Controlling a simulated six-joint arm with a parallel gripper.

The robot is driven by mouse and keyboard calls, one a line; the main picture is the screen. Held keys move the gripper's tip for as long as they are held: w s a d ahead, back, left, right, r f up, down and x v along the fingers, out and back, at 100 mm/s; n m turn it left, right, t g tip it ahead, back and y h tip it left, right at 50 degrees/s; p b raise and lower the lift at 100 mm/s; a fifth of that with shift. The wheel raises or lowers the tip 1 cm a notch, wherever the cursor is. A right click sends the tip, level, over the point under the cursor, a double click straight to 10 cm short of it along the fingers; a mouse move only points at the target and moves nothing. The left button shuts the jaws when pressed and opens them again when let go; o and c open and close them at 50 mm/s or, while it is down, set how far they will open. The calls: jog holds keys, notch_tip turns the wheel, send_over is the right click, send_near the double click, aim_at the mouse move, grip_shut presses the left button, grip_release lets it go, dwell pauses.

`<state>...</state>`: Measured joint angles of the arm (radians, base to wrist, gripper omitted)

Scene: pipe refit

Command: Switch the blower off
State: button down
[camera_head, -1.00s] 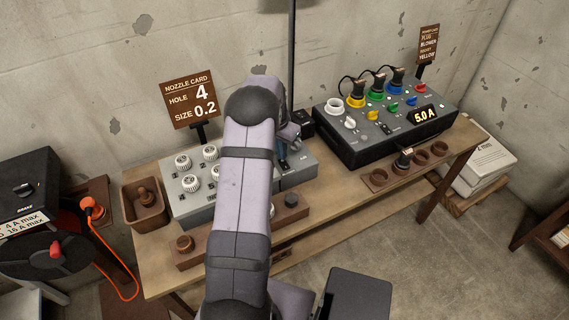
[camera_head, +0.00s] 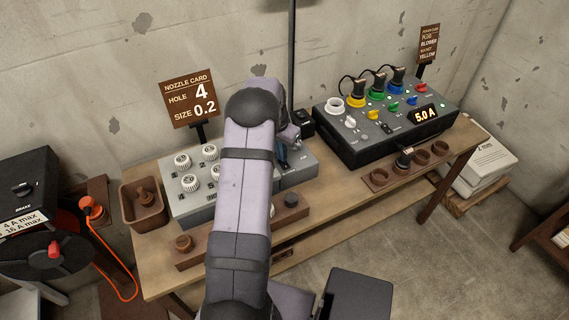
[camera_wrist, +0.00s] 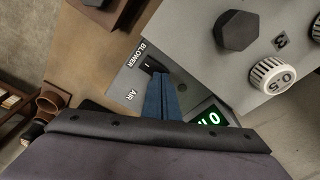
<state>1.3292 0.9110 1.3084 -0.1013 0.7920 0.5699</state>
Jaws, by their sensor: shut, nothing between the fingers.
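The blower switch (camera_wrist: 149,67) is a small black rocker beside the label BLOWER on a grey panel (camera_wrist: 133,78) in the wrist view. My gripper (camera_wrist: 158,80) is shut and empty, its blue fingertips at the switch's lower edge, touching it or very close. The fingers cover part of the rocker. A green lit display (camera_wrist: 209,118) beside the fingers is partly hidden, so its reading is unclear. In the head view the grey blower panel (camera_head: 300,170) stands behind my arm, with the gripper (camera_head: 283,163) over it; the switch is too small to make out there.
A grey box with white knobs (camera_head: 188,205) adjoins the blower panel on the left; a hex plug (camera_wrist: 236,31) and a knob (camera_wrist: 271,76) stand close by in the wrist view. A black socket unit (camera_head: 360,146) with cables stands right.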

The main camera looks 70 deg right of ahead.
dwell(0.3)
notch_tip(320, 180, up, 7)
jog(key=p, duration=0.4)
jog(key=shift+p, duration=0.35)
jog(key=shift+f, duration=0.1)
dwell(0.4)
